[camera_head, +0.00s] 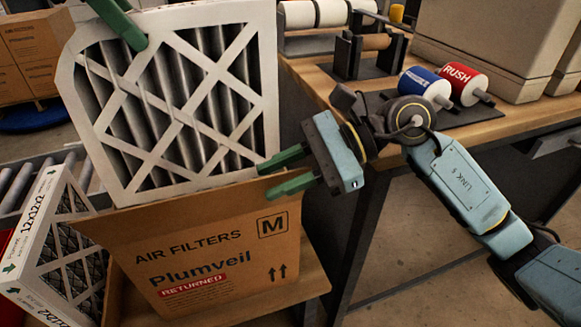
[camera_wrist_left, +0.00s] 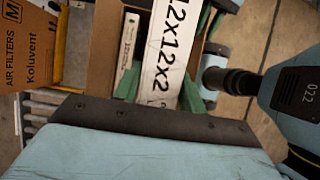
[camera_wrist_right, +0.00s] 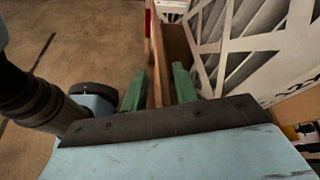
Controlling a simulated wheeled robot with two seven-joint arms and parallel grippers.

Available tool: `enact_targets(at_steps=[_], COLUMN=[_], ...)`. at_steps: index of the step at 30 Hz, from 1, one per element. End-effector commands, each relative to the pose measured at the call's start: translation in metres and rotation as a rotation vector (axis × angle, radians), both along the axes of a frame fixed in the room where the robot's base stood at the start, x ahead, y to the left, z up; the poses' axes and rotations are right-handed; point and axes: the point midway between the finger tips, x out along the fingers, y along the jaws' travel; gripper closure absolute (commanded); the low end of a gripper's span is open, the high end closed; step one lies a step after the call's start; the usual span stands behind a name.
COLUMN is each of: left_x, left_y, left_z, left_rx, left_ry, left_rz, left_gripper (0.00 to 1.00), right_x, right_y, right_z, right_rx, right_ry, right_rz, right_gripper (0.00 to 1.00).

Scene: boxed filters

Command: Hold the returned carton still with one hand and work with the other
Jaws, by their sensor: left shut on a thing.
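The returned carton (camera_head: 215,265), brown and marked Plumveil, stands open-topped. A white-framed pleated filter (camera_head: 190,190) stands tilted at its mouth; its lower edge meets the front wall's top, and how deep it reaches is hidden. My left gripper (camera_head: 125,22) is shut on the filter's upper edge; in the left wrist view the filter's 12x12x2 edge (camera_wrist_left: 165,60) lies between the fingers. My right gripper (camera_head: 285,172) is at the carton's right rim. In the right wrist view its open fingers (camera_wrist_right: 159,88) straddle the carton wall (camera_wrist_right: 157,55), with gaps showing.
Another filter (camera_head: 40,255) leans left of the carton, near rollers (camera_head: 20,185). A workbench (camera_head: 470,130) at right bears a red RUSH roll (camera_head: 463,85), a blue roll (camera_head: 425,85) and a dark stand (camera_head: 370,55). Other cartons (camera_head: 40,45) stand at far left.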

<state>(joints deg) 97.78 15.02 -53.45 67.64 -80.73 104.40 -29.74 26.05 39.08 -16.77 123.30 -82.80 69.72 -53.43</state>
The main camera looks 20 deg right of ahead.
Motion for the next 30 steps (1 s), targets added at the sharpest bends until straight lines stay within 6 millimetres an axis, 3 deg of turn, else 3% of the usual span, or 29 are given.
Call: enact_targets(at_steps=[5,18,30], left_x=[0.0,0.0,0.0], left_y=[0.0,0.0,0.0], left_z=[0.0,0.0,0.003], left_rx=[-0.001,-0.001,-0.001], left_ry=[0.0,0.0,-0.001], left_rz=[0.0,0.0,0.0], left_gripper=[0.76,0.76,0.76], right_x=[-0.002,-0.012,-0.014], right_y=[-0.019,-0.098,-0.11], right_z=[0.007,0.038,0.046], right_rx=[-0.004,-0.002,0.0], right_ry=[-0.001,0.002,0.0], right_rz=[-0.003,-0.004,0.0], right_gripper=[0.71,0.71,0.71])
